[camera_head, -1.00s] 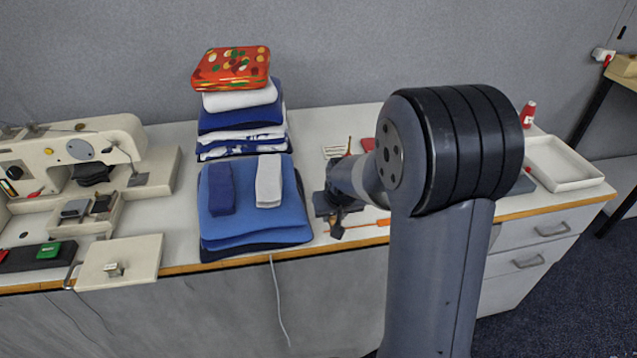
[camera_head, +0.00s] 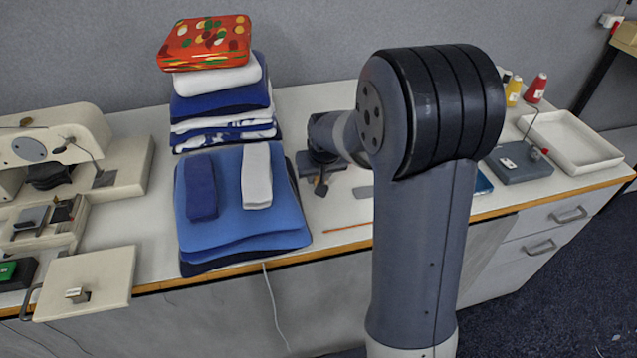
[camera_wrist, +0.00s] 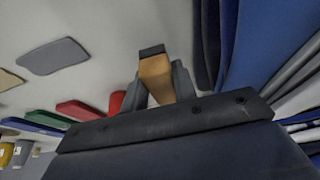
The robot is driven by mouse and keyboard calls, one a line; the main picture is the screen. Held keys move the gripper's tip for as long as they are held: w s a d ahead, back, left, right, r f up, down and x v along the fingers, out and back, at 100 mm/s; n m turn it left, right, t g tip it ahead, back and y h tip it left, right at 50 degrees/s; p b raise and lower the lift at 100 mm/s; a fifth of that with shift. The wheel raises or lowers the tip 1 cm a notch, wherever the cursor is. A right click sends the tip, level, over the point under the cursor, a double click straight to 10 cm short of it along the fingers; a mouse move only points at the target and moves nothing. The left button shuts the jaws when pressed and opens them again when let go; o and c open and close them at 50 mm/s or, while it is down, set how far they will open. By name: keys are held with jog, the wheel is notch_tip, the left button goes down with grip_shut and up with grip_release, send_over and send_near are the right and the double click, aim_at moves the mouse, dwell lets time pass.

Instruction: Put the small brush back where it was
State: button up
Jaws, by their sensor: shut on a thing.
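In the wrist view my gripper (camera_wrist: 160,84) is shut on the small brush (camera_wrist: 155,72), which shows as a tan wooden block with a dark end between the two grey fingers. In the head view my gripper (camera_head: 321,180) is over the white table, just right of the folded blue cloths (camera_head: 250,220). The brush is too small and dark there to make out clearly. I cannot tell whether it touches the table. My arm hides part of the table to the right.
A thin orange stick (camera_head: 347,228) and a grey flat piece (camera_head: 362,191) lie near my gripper. A tall cloth stack (camera_head: 222,103) stands behind left. Red and green items (camera_wrist: 80,111) show in the wrist view. A white tray (camera_head: 570,140) and spools (camera_head: 535,88) are right; a sewing machine (camera_head: 50,150) is left.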

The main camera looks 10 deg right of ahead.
jog(key=shift+f, duration=1.4)
jog(key=shift+f, duration=0.1)
jog(key=shift+f, duration=0.15)
jog(key=o, duration=0.9)
jog(key=shift+s+r, duration=0.1)
jog(key=shift+r, duration=0.5)
jog(key=v, duration=1.1)
jog(key=shift+s+r+p, duration=0.1)
jog(key=shift+r+p, duration=0.05)
jog(key=shift+p, duration=0.2)
